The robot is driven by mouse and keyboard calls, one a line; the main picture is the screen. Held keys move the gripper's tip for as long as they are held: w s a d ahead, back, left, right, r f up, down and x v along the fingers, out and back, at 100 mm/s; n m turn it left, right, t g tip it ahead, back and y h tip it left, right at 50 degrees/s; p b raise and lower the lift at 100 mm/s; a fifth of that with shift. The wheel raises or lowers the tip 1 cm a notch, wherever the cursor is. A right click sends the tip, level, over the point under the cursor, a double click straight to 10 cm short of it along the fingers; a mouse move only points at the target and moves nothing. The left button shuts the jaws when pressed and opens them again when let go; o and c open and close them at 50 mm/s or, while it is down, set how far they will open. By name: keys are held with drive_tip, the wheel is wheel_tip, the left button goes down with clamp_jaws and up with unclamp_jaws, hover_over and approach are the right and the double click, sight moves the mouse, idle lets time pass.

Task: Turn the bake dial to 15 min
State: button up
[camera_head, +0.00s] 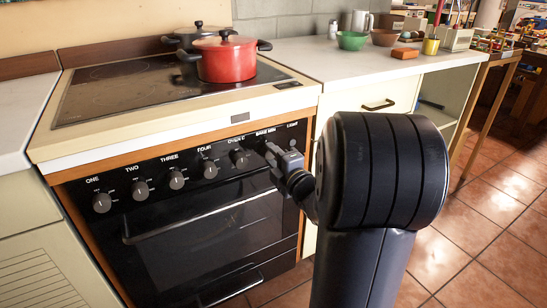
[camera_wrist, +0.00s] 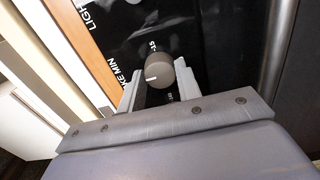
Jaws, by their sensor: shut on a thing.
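The bake dial (camera_wrist: 158,71) is a grey round knob on the black oven panel (camera_head: 221,163). In the wrist view its pale pointer mark sits on the left of its face, towards the "BAKE MIN" lettering. A label that looks like "15" shows above the knob there; another small number below it is partly hidden. My gripper (camera_wrist: 157,84) is shut on the dial, one finger on each side. In the head view my gripper (camera_head: 271,152) is at the panel's right end, under the "BAKE MIN" label, and hides most of the dial.
Several similar knobs (camera_head: 176,180) line the panel to the left. The oven door handle (camera_head: 205,217) runs below. A red pot (camera_head: 226,60) and a darker pot (camera_head: 190,37) stand on the cooktop (camera_head: 130,88). Bowls and cups stand on the right counter (camera_head: 330,64).

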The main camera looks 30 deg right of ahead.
drive_tip(key=shift+m, duration=0.3)
drive_tip(key=m, duration=0.3)
drive_tip(key=shift+m, duration=0.4)
drive_tip(key=m+p, duration=0.1)
drive_tip(key=m, duration=0.3)
drive_tip(key=shift+m, duration=0.3)
drive_tip(key=m+p, duration=0.1)
drive_tip(key=m, duration=0.3)
drive_tip(key=shift+p, duration=0.4)
drive_tip(key=shift+m+p, duration=0.7)
drive_tip(key=shift+m, duration=1.5)
drive_tip(key=o, duration=1)
drive_tip(key=shift+c, duration=0.2)
